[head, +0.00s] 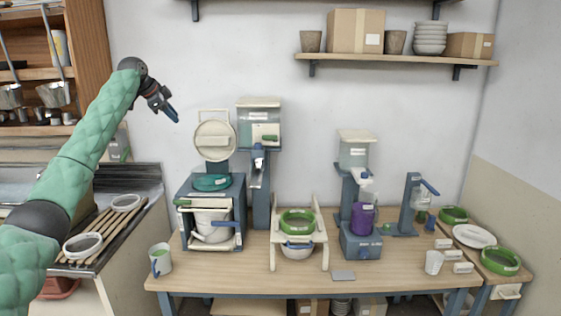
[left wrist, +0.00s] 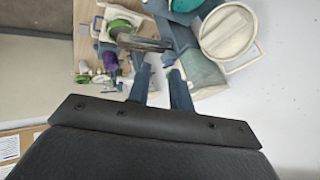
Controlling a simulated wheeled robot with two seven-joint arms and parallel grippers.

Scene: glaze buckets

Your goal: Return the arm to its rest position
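My left arm (head: 82,152), with green padded links, comes in from the left and is raised in front of the wall. My left gripper (head: 171,112) is in the air, above and left of the workbench's equipment. In the left wrist view its two fingers (left wrist: 159,73) stand apart with a gap and nothing held between them. My right arm and gripper are not in view.
The wooden workbench (head: 215,276) holds a bucket station (head: 240,215), a rack with a green ring (head: 297,222), and a dispenser with a purple container (head: 362,219). A shelf (head: 420,60) is on the wall. A drying rack (head: 100,232) stands at left.

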